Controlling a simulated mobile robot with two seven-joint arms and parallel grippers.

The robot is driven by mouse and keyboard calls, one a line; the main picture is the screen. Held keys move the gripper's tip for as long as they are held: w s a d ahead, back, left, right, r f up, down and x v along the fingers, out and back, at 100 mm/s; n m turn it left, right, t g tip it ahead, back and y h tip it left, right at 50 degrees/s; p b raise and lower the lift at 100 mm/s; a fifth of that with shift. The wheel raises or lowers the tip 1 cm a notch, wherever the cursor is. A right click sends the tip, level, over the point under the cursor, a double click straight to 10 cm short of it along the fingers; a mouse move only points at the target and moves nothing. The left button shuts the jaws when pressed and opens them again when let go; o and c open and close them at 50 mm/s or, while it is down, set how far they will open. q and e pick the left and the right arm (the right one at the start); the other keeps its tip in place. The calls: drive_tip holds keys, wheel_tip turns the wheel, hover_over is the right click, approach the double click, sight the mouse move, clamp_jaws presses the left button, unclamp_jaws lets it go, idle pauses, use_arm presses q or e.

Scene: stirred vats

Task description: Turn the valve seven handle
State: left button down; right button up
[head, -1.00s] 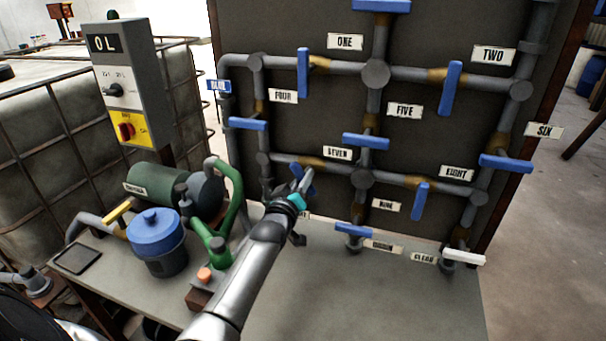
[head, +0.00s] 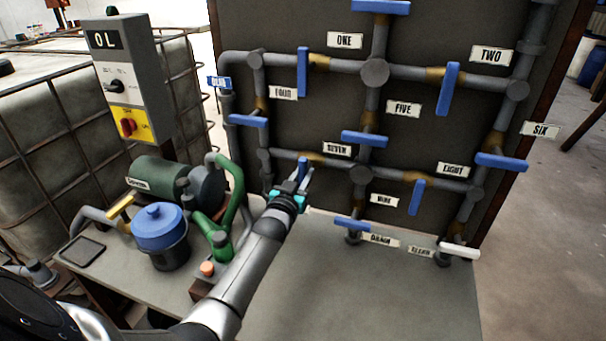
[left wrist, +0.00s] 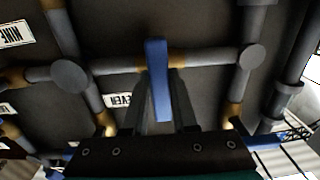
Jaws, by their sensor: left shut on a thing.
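The blue valve seven handle (head: 303,168) is on the horizontal pipe left of the SEVEN label (head: 337,149). It stands about upright, crossing the pipe. In the left wrist view the handle (left wrist: 158,75) runs between the two dark fingers. My left gripper (head: 298,184) is shut on the handle, with one finger on each side; it also shows in the left wrist view (left wrist: 161,92). The gripper hides the handle's lower part in the head view. My right gripper is not in view.
Other blue handles surround it: four (head: 248,121), five (head: 364,138) and eight (head: 418,197). Below are the drain handle (head: 350,223) and a white handle (head: 460,250). A green pump (head: 158,178) and blue-lidded pot (head: 158,228) stand left of my arm. The right bench top is clear.

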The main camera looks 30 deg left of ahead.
use_arm(q)
drive_tip(key=shift+f, duration=0.1)
idle(0.3)
drive_tip(key=c, duration=0.7)
unclamp_jaws()
drive_tip(key=shift+s, duration=0.1)
drive_tip(key=p+v, duration=0.2)
drive_tip(key=v, duration=1.3)
drive_tip(key=shift+p, duration=0.4)
